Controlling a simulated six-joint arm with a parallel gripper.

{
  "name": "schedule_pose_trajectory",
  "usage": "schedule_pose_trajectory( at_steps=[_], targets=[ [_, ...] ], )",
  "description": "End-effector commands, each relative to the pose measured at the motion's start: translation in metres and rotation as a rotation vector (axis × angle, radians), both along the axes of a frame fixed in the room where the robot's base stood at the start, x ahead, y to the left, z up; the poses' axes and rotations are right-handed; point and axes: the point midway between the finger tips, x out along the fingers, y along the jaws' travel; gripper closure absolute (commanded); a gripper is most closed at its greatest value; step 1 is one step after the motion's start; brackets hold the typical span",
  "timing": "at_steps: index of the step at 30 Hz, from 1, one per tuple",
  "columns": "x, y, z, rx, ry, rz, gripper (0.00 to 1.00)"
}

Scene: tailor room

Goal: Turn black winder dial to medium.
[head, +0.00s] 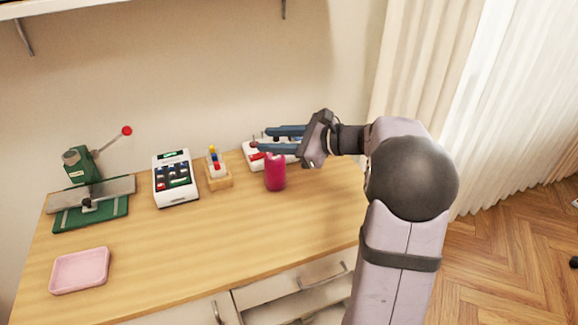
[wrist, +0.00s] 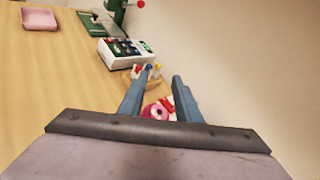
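A white device (head: 251,152) with a red part on top stands at the back right of the table, mostly hidden behind my gripper (head: 267,140); it may be the winder. I cannot make out a black dial on it. My gripper is open, its two blue fingers apart with nothing held, pointing left just above the device. In the wrist view my gripper (wrist: 156,82) also shows open, with a pink-red cylinder (wrist: 152,112) and red and white parts seen between the fingers.
The pink-red cylinder (head: 275,176) stands in front of the white device. Left of it are a wooden stand with coloured pieces (head: 222,185), a white keypad machine (head: 176,200), a green press (head: 80,165) and a pink tray (head: 80,270). The table's front middle (head: 210,250) is clear.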

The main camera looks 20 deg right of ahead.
Motion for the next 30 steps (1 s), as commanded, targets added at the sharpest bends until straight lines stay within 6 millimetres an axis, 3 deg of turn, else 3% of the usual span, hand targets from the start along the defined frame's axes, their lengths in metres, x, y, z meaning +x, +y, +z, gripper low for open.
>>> schedule_pose_trajectory(
  at_steps=[1, 3, 9, 15, 21, 25, 30],
  targets=[
    [0.011, -0.021, -0.007, 0.069, -0.012, -0.063, 0.69],
    [0.023, -0.047, -0.002, 0.163, -0.033, -0.137, 0.69],
    [0.043, -0.120, 0.008, 0.396, -0.107, -0.309, 0.69],
    [0.043, -0.117, -0.058, 0.405, -0.101, -0.307, 0.69],
    [0.043, -0.117, -0.109, 0.400, -0.104, -0.306, 0.69],
    [0.043, -0.117, -0.126, 0.398, -0.106, -0.305, 0.69],
    [0.043, -0.116, -0.133, 0.396, -0.109, -0.303, 0.69]
  ],
)
